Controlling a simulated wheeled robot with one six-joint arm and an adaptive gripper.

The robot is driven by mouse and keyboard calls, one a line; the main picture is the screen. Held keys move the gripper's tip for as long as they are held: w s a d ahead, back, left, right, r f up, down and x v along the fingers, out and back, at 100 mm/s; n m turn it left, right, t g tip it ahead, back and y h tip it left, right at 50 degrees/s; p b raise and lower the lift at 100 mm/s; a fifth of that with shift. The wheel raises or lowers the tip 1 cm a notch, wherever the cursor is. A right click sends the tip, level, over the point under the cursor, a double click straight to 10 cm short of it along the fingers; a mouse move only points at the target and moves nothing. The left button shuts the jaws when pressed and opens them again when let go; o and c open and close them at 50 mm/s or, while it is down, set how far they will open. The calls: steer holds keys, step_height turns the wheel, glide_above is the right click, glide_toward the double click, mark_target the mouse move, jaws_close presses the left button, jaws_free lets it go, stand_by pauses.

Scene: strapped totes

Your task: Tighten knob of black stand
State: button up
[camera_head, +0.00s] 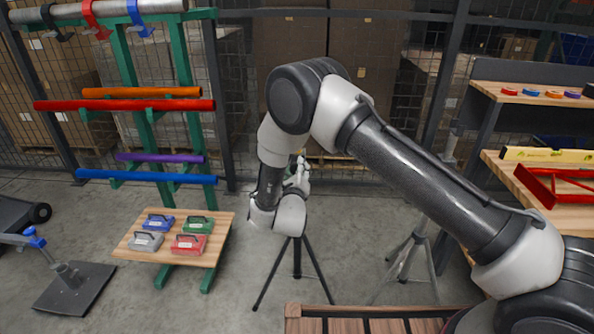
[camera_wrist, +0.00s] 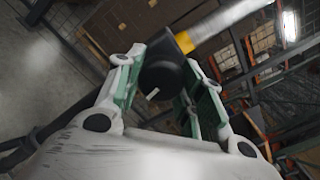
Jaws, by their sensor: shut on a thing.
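The black stand (camera_head: 297,262) is a tripod with spread legs on the floor, below my wrist in the head view. Its upper part is hidden behind my arm there. In the wrist view, a dark round knob (camera_wrist: 160,72) sits between the green-padded fingers of my gripper (camera_wrist: 166,74). The fingers are shut on the knob. A yellow collar (camera_wrist: 184,42) and a pale tube (camera_wrist: 228,20) extend beyond the knob to the upper right. In the head view, my gripper (camera_head: 299,175) is small and partly hidden by my wrist.
A low wooden table (camera_head: 140,235) with several coloured handled blocks stands to the left. A grey tripod (camera_head: 412,250) stands on the right. A green rack (camera_head: 145,120) holds coloured tubes. A slatted wooden surface (camera_head: 345,325) is in the foreground. Wooden shelves (camera_head: 530,97) are at right.

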steer(key=shift+f+m, duration=0.1)
steer(key=shift+m, duration=0.5)
steer(key=o, duration=1)
steer(key=s, duration=1.2)
steer(key=shift+a, duration=0.15)
